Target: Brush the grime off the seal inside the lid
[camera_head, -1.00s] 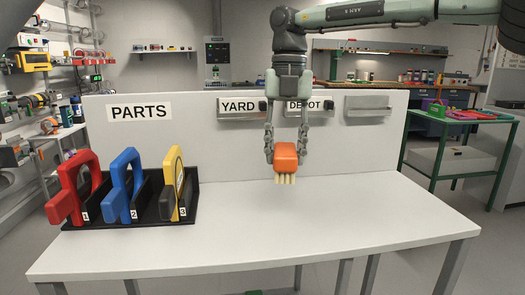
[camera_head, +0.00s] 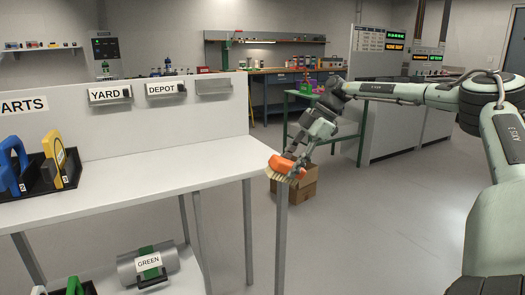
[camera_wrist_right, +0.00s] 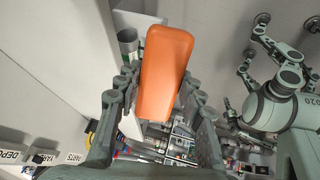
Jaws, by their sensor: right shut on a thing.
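My right gripper (camera_head: 292,158) is shut on an orange brush (camera_head: 282,166) with pale bristles. It holds the brush in the air just beyond the right end of the white table, bristles tilted down. In the right wrist view the orange brush back (camera_wrist_right: 165,72) sits between the fingers of the right gripper (camera_wrist_right: 160,90).
A grey cylinder (camera_head: 126,270) with a green band labelled GREEN lies low under the white table (camera_head: 120,172). A black rack (camera_head: 72,170) with blue and yellow handled parts stands on the table. A cardboard box (camera_head: 304,184) is on the floor behind the brush. Floor to the right is clear.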

